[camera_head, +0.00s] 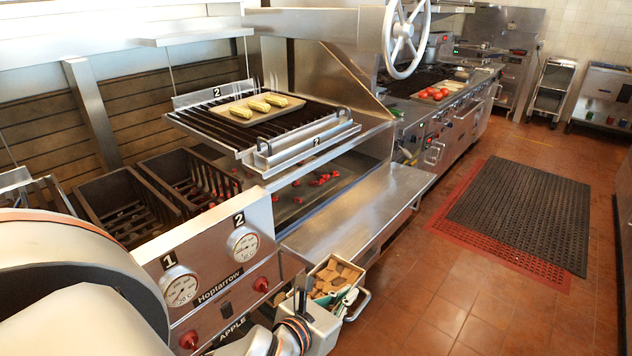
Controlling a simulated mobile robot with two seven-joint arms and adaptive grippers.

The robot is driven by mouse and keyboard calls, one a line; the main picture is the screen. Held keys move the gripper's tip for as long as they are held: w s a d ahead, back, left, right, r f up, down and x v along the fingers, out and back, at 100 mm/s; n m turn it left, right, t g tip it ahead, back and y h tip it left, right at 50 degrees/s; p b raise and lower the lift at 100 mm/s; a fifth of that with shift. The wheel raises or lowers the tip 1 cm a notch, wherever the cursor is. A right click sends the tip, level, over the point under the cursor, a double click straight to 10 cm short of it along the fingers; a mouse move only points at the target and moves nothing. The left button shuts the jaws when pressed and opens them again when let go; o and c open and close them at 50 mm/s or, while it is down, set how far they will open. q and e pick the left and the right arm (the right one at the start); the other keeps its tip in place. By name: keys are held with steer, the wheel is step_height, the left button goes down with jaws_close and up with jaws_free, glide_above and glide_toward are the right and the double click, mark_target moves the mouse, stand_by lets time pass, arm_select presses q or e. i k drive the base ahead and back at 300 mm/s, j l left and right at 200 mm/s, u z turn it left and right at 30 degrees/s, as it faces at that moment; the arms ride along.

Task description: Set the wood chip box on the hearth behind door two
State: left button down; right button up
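A metal bin of brown wood pieces (336,276) sits low at the front of the grill. A dark label reading APPLE (235,328) shows near my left wrist; I cannot tell what it is fixed to. My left gripper (301,303) is at the bottom, beside the bin; its fingers are small and partly hidden, so its opening and any hold are unclear. The hearth (285,213), with scattered red embers, lies below the raised grate marked 2 (215,124). A flat steel surface (350,215) extends in front of it; I cannot tell whether this is door two. My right gripper is not visible.
Corn lies on a tray (238,113) on the grate. Dark slatted baskets (125,206) stand left of the hearth. Gauges one (180,287) and two (243,243) are on the front panel. A handwheel (406,35) is above. The tiled floor (430,285) at right is clear around a mat.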

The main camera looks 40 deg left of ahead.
mark_target(302, 191)
steer(key=i+z, duration=0.25)
steer(key=i, duration=0.95)
steer(key=i+u, duration=0.35)
steer(key=i+l+u, duration=0.35)
steer(key=i, duration=0.2)
steer(key=i+u, duration=0.1)
steer(key=u, duration=0.75)
steer(key=i+l+u, duration=0.1)
steer(key=u, duration=0.35)
steer(key=i+l+u, duration=0.1)
steer(key=u, duration=0.3)
steer(key=i+l+u, duration=0.1)
steer(key=u, duration=0.25)
steer(key=i+l, duration=0.1)
steer(key=i, duration=0.25)
